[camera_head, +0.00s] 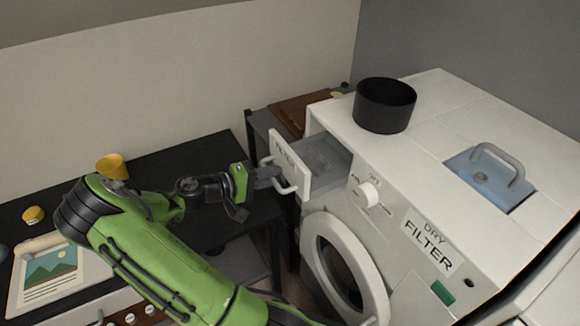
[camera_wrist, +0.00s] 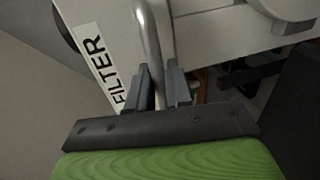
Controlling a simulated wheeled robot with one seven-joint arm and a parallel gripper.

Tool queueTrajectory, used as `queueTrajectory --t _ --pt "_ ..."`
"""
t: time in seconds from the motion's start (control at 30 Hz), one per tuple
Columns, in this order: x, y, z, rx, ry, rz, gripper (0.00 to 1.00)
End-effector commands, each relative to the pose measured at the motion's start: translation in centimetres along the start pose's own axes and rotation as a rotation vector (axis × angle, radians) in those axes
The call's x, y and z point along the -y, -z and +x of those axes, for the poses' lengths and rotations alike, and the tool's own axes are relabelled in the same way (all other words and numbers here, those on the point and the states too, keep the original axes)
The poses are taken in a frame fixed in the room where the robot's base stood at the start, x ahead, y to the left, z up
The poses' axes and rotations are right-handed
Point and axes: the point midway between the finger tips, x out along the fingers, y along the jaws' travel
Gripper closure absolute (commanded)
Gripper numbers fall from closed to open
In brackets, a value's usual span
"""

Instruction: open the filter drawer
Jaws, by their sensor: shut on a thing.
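The filter drawer (camera_head: 292,172) is a white front with a FILTER label, at the upper left of the white machine (camera_head: 400,190). It stands pulled out, and its grey interior (camera_head: 322,154) shows behind the front. My gripper (camera_head: 268,176) is at the drawer front, shut on the pale bar handle (camera_head: 286,188). In the wrist view the fingers (camera_wrist: 160,88) close around the handle bar (camera_wrist: 150,40), beside the FILTER label (camera_wrist: 90,62). The far end of the drawer's inside is hidden by the machine body.
A black round pot (camera_head: 384,106) stands on the machine top, near a blue lid with a handle (camera_head: 490,178). The round door (camera_head: 345,270) is below the drawer. A dark table (camera_head: 170,160) at left carries a yellow cup (camera_head: 112,167) and a picture sheet (camera_head: 50,278).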

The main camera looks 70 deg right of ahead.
Motion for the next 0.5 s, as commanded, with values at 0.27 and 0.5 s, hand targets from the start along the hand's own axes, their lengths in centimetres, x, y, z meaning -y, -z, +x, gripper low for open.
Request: queueTrajectory --t 0.27,0.5 --pt "0.8 0.0 -3.5 0.0 0.001 -0.002 1.0" --pt "0.9 0.0 -4.2 0.001 0.001 -0.001 1.0"
